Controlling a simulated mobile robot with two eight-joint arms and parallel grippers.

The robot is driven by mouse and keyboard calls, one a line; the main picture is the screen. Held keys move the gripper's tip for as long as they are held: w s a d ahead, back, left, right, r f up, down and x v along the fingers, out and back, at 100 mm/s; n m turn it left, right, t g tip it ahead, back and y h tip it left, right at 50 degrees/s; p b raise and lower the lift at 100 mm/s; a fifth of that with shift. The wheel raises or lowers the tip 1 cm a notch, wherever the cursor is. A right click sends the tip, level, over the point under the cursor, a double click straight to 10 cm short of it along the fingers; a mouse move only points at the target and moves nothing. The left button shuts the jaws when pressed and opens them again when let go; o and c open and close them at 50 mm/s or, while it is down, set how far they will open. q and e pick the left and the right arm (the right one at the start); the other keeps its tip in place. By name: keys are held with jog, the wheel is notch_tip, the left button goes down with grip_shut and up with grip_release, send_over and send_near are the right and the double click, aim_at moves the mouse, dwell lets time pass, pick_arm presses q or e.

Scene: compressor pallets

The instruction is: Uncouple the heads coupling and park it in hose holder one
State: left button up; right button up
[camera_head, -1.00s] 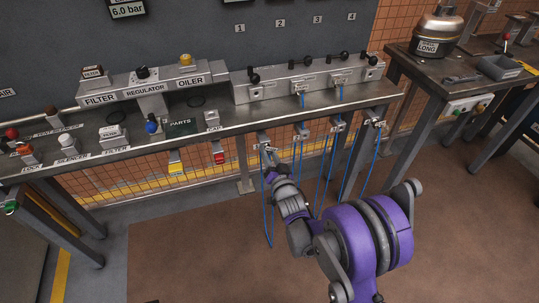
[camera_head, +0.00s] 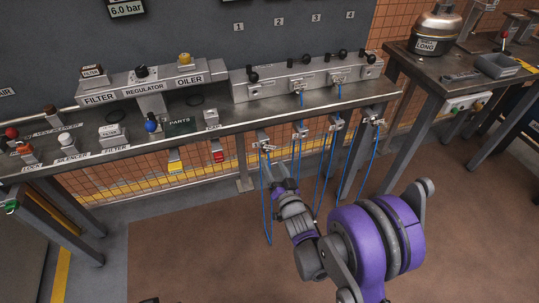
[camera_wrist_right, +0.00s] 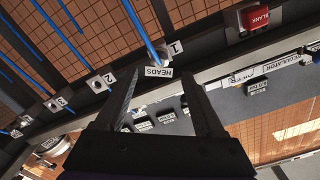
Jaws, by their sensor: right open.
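The HEADS tag (camera_wrist_right: 158,72) of the heads coupling is beside the "1" tag of hose holder one (camera_wrist_right: 175,48) in the right wrist view. A blue hose (camera_wrist_right: 140,32) runs up from there, so the coupling appears to sit at that holder; its seating is hard to see. In the head view holder one (camera_head: 264,147) is under the bench's front edge, with a blue hose hanging from it. My right gripper (camera_head: 281,168) is open just below and in front of it; in the wrist view its fingers (camera_wrist_right: 160,80) are spread with nothing gripped. My left gripper is out of view.
Other hose holders (camera_head: 336,124) with hanging blue hoses line the bench edge to the right. A red BLANK piece (camera_wrist_right: 255,18) is near holder one. The brown floor (camera_head: 190,255) is clear.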

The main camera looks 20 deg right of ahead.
jog(key=s, duration=0.4)
jog(key=shift+s+d, duration=0.1)
dwell(0.4)
jog(key=s+n+g, duration=0.6)
jog(key=s+g, duration=0.7)
jog(key=s, duration=1.5)
pick_arm(q)
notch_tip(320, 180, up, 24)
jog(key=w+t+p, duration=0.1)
jog(key=p, duration=1.9)
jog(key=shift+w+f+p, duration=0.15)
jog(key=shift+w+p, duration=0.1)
jog(key=shift+p, duration=0.15)
pick_arm(e)
notch_tip(320, 180, up, 23)
jog(key=shift+w+h, duration=0.3)
jog(key=shift+w, duration=0.05)
